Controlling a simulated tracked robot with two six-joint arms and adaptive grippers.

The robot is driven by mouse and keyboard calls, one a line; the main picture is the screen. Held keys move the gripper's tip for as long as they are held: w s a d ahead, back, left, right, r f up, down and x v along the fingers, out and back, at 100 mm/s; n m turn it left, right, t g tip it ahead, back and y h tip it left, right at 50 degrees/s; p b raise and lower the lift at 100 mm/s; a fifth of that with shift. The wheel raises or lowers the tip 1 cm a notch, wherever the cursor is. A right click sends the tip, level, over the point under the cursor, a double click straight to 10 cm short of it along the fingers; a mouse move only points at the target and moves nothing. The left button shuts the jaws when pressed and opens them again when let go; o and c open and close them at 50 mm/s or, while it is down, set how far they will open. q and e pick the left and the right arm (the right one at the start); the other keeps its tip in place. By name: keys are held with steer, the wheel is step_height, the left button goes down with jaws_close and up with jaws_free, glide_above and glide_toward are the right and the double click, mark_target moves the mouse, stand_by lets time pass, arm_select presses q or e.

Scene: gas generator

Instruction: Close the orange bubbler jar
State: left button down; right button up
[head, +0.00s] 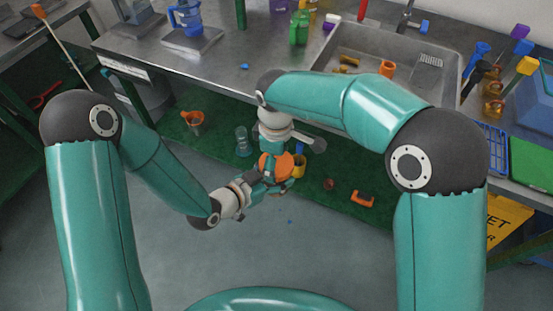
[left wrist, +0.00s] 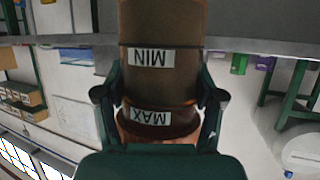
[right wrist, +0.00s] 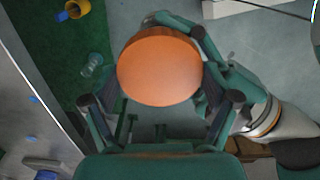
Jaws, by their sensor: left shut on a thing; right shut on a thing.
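In the left wrist view, a brown translucent jar (left wrist: 158,85) with MIN and MAX labels sits upside down in the picture. My left gripper (left wrist: 160,98) is shut on it, one finger on each side. In the right wrist view, a round orange lid (right wrist: 160,68) lies between the fingers of my right gripper (right wrist: 160,98), which is shut on it. In the head view the lid (head: 277,164) shows where both grippers meet, above the floor in front of the bench. The lid hides the jar in the right wrist view. I cannot tell whether the lid is seated on the jar.
On the green floor strip (head: 225,155) stand a clear glass vessel (head: 243,143), a yellow-orange mug (head: 299,163) and an orange funnel-like piece (head: 192,118). An orange-handled item (head: 362,198) lies at right. The steel bench (head: 225,68) with a sink (head: 392,62) is behind.

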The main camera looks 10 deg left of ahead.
steer(key=o, duration=1.1)
steer(key=shift+c, duration=0.2)
steer(key=shift+r, duration=2.25)
steer(key=shift+r, duration=0.1)
step_height(320, 180, up, 3)
steer(key=n, duration=0.3)
steer(key=shift+r, duration=0.15)
